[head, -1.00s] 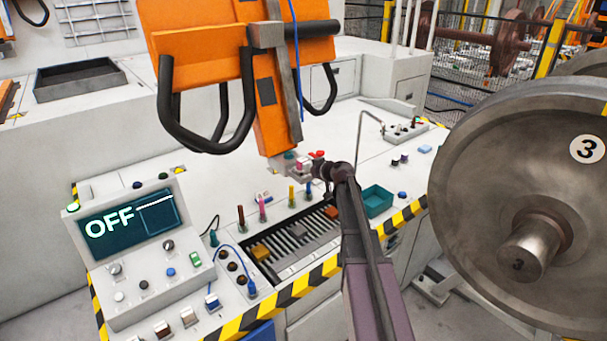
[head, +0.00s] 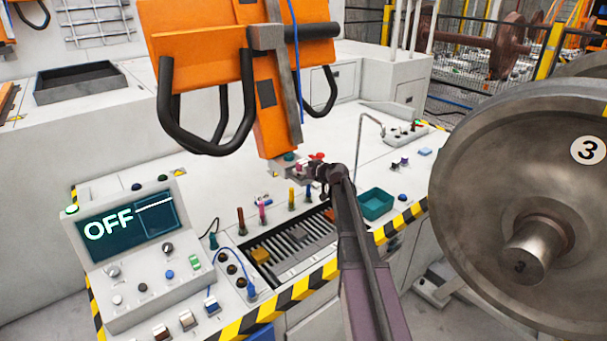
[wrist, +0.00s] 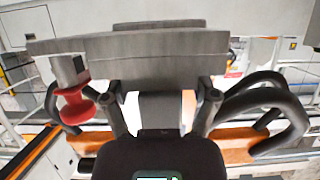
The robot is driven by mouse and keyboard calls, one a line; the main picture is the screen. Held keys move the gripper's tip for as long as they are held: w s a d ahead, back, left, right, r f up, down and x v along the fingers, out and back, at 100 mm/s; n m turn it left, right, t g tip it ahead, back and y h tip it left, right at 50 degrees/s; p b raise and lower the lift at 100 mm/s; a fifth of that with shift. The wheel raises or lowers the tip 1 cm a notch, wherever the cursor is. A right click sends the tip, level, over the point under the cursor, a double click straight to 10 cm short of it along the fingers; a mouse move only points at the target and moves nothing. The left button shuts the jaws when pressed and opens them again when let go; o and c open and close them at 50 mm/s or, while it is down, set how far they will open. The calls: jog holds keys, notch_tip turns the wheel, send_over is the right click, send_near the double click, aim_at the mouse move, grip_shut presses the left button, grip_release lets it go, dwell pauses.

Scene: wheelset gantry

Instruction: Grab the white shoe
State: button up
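I cannot make out a thing that is clearly a white shoe in either view. My gripper (wrist: 160,96) shows in the wrist view with its two dark fingers spread apart, and a grey post (wrist: 160,112) stands between them with gaps at both sides. A wide grey slab (wrist: 130,45) lies across the view just beyond the fingertips. A red knob (wrist: 75,104) on a grey stem hangs from the slab's left side. In the head view my gripper (head: 321,174) is over the console, beside a small pale block (head: 298,170) with coloured parts; the fingers are too small there to read.
An orange frame with black handles (head: 262,85) hangs close above my gripper. A teal bin (head: 376,207) and a slotted rack (head: 290,240) are on the console. A large wheel (head: 500,130) stands at the right.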

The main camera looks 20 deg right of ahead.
aim_at(303, 162)
jog(key=c, duration=0.3)
jog(key=shift+r, duration=0.2)
jog(key=shift+r+p, duration=1.55)
jog(key=shift+p, duration=0.25)
jog(key=shift+s+r, duration=0.1)
jog(key=shift+s, duration=0.1)
jog(key=s+a+r+p, duration=0.1)
jog(key=s+a, duration=0.1)
jog(key=s, duration=1.3)
jog(key=shift+s+a+r, duration=0.15)
jog(key=shift+s+a, duration=0.05)
jog(key=shift+a, duration=0.1)
